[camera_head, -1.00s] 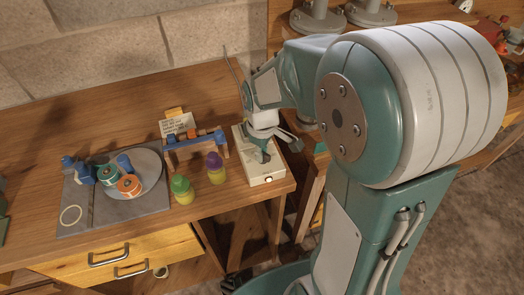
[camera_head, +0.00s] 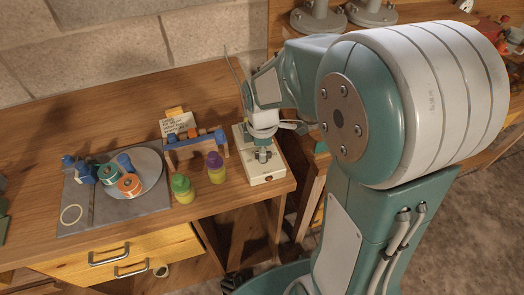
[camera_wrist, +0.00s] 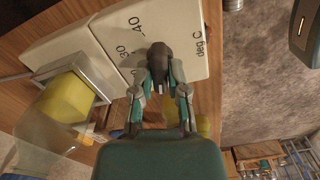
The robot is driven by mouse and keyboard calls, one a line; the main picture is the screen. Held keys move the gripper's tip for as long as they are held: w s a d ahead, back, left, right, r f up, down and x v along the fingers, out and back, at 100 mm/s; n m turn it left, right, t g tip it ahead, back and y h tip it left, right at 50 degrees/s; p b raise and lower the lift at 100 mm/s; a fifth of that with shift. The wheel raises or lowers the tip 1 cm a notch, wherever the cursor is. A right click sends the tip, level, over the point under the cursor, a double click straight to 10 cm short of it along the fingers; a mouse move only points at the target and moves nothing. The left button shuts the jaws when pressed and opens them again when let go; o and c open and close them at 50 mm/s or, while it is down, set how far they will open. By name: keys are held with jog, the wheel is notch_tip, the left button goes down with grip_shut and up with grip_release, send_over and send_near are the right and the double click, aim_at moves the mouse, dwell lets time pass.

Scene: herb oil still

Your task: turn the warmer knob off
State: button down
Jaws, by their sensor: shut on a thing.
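The warmer (camera_head: 274,178) is a cream box near the right front corner of the wooden bench. In the wrist view its top face (camera_wrist: 188,18) bears a dial with 30, 40 and "deg C". The dark knob (camera_wrist: 159,58) stands on this face beside the numbers. My gripper (camera_wrist: 164,84) is shut on the knob, with one finger on each side. In the head view my gripper (camera_head: 263,153) reaches down onto the warmer's top and hides the knob. The knob's pointer mark cannot be made out.
Bottles with a green cap (camera_head: 181,184) and a purple cap (camera_head: 214,159) stand left of the warmer. A small blue and wooden rack (camera_head: 197,150) with a card (camera_head: 178,124) is behind them. A grey tray (camera_head: 127,208) with a round plate (camera_head: 150,166) lies farther left.

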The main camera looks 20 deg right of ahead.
dwell(0.4)
jog(key=c, duration=0.6)
grip_release()
jog(key=shift+c, duration=0.2)
notch_tip(320, 180, up, 12)
jog(key=s+r+m+t, duration=0.3)
jog(key=s+m+t, duration=0.2)
jog(key=s+m, duration=0.9)
jog(key=shift+m+t, duration=0.3)
jog(key=shift+m, duration=0.2)
